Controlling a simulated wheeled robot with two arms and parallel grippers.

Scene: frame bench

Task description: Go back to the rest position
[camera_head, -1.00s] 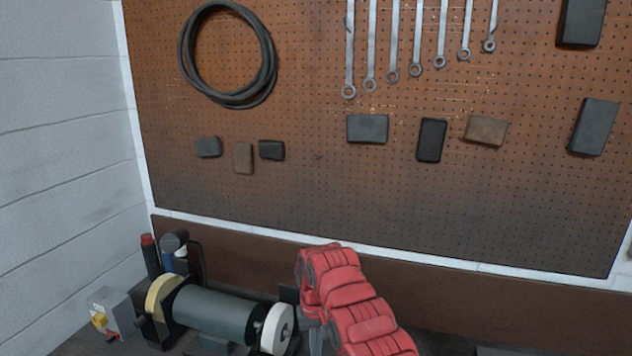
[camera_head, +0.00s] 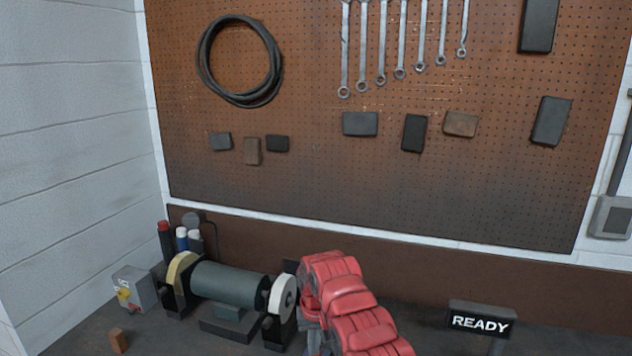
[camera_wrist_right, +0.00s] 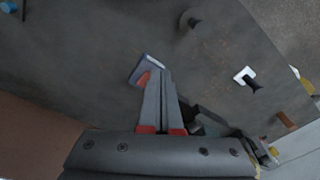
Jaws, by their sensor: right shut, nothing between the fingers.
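My right arm, in padded red covers, rises from the bottom of the head view over the bench, just right of the bench grinder (camera_head: 228,290). Only a little grey of its gripper shows there, low beside the red cover. In the right wrist view my right gripper (camera_wrist_right: 158,75) is shut, its two grey fingers together with red at their bases. Nothing is seen held, and the grey bench top (camera_wrist_right: 90,50) lies beyond the fingers. My left gripper is in neither view.
A READY sign (camera_head: 480,321) stands on the bench at right. A grey switch box (camera_head: 134,288) and a small orange-brown block (camera_head: 118,341) are at left. Behind is a pegboard (camera_head: 400,180) with wrenches (camera_head: 382,50) and a black coil (camera_head: 240,60).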

